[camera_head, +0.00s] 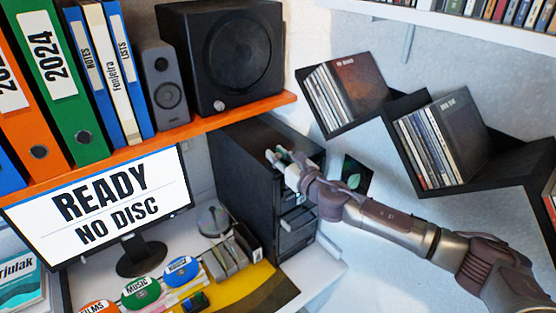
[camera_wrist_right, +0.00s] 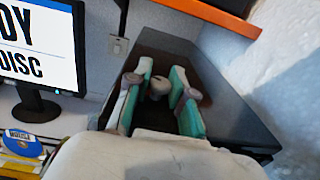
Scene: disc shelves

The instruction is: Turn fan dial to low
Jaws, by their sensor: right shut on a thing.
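My right gripper (camera_head: 279,157) reaches in from the right over the top of a black tower unit (camera_head: 240,180). In the right wrist view, its green-lined fingers (camera_wrist_right: 160,92) stand on either side of a small round grey knob (camera_wrist_right: 158,86), which looks like the fan dial, on the dark top surface. The gripper is shut on this knob. In the head view, the knob is hidden by the gripper. Its setting marks are too small or hidden to read. My left gripper is not in view.
An orange shelf (camera_head: 190,134) with binders and a black speaker (camera_head: 222,55) is above the tower. Black disc shelves (camera_head: 500,160) hang on the right wall. A monitor (camera_head: 100,200) reads "READY NO DISC". Coloured labelled discs (camera_head: 140,293) lie on the desk.

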